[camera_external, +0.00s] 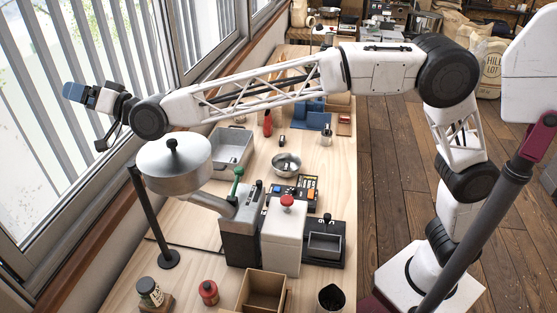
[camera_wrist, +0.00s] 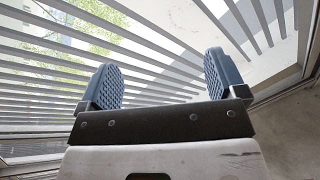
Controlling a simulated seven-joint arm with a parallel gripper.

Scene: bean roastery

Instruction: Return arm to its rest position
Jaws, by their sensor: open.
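My arm stretches left across the bench in the external view, with my gripper (camera_external: 78,94) at its far end, raised high in front of the slatted window. In the wrist view my gripper (camera_wrist: 163,80) shows two blue ribbed fingers standing wide apart. Nothing is between them; only the window slats show behind. My gripper touches nothing that I can see.
Below my arm, the wooden bench (camera_external: 340,180) holds a metal hopper (camera_external: 175,165), a grey tray (camera_external: 232,148), a metal bowl (camera_external: 286,164), a white machine with a red knob (camera_external: 284,235) and an open wooden box (camera_external: 262,291). The window (camera_external: 60,120) is close beside my gripper.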

